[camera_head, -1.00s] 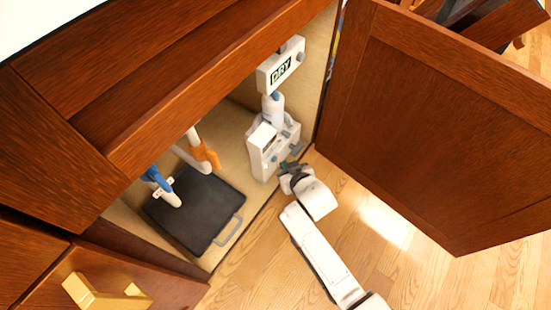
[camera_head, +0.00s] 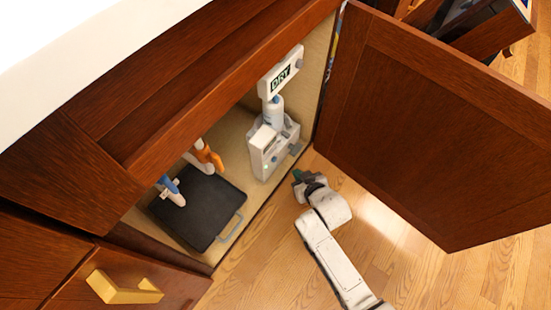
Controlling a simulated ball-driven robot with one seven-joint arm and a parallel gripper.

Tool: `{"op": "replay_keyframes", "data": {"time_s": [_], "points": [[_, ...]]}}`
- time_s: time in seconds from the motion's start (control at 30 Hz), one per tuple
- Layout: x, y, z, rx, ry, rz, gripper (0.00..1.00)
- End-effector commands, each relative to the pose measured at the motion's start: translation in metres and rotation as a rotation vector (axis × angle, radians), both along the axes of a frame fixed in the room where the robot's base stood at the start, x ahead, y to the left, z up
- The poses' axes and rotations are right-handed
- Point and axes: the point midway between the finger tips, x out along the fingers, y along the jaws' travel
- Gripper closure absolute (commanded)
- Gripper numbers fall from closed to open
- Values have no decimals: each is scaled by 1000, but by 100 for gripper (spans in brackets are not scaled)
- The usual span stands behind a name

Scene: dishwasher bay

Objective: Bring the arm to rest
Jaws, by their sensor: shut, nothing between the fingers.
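My arm (camera_head: 335,265) reaches up from the lower right over the wooden floor. My gripper (camera_head: 299,181) is at its upper end, in front of the open cabinet's front edge. It is shut with nothing in it and looks small and dark with a greenish tip. It is apart from the white device (camera_head: 272,148) inside the cabinet, which stands just to its upper left. A sign reading "DRY" (camera_head: 281,78) tops that device.
The open brown cabinet door (camera_head: 440,130) stands close to the right of my arm. Inside the cabinet are a dark tray (camera_head: 200,208) with a handle, a blue and white bottle (camera_head: 171,190) and an orange nozzle (camera_head: 210,157). A drawer with a gold handle (camera_head: 123,290) is lower left. Floor is free below.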

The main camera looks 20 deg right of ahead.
Motion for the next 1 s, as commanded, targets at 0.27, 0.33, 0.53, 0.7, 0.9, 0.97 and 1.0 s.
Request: {"op": "replay_keyframes", "data": {"time_s": [0.27, 0.33, 0.53, 0.7, 0.9, 0.97, 1.0], "points": [[0, 0, 0, 0, 0, 0, 100], [0, 0, 0, 0, 0, 0, 100], [0, 0, 1, 0, 0, 0, 100], [-8, -6, 3, -5, 35, -14, 100], [-58, -33, 18, -26, 230, -74, 100], [-79, -40, 27, -30, 304, -91, 100], [-94, -45, 33, -32, 353, -101, 100]]}}
